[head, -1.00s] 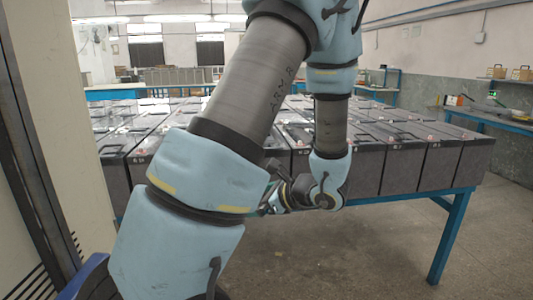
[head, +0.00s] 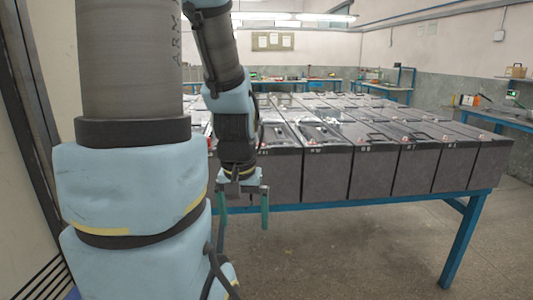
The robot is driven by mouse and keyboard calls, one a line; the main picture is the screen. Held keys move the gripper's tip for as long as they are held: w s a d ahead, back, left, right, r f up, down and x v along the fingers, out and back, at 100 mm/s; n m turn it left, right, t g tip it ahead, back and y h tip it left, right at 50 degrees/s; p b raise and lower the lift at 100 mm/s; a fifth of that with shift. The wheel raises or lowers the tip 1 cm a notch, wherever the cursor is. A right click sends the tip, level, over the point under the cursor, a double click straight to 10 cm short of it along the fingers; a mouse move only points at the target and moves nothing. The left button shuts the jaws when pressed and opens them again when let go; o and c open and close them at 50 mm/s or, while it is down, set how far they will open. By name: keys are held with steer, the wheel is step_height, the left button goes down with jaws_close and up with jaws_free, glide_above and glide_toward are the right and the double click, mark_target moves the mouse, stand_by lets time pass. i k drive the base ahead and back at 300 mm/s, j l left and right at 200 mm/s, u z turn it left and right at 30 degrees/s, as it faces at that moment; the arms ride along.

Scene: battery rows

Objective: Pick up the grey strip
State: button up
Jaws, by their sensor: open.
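My gripper (head: 243,228) hangs pointing down in front of the near row of batteries, left of the picture's middle. Its two teal fingers are apart, with nothing visible between them. The dark grey batteries (head: 325,174) stand in tight rows on a blue-framed table (head: 395,200). I cannot pick out a grey strip for certain among the dark bars and handles on the battery tops. My arm hides the left part of the rows.
The floor (head: 350,255) in front of the table is clear. A blue table leg (head: 462,243) stands at the right front. A side bench (head: 500,119) with small devices runs along the right wall. A pale panel (head: 55,65) is close on the left.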

mark_target(280, 134)
steer(key=l+u, duration=0.1)
steer(key=u, duration=0.3)
steer(key=l+u, duration=0.1)
steer(key=u, duration=0.3)
steer(key=l+u, duration=0.1)
steer(key=u, duration=0.35)
steer(key=l+u, duration=0.1)
steer(key=u, duration=0.3)
steer(key=l+u, duration=0.1)
steer(key=u, duration=0.3)
steer(key=k+l+u, duration=1.05)
steer(key=k+u, duration=0.25)
steer(key=k, duration=0.15)
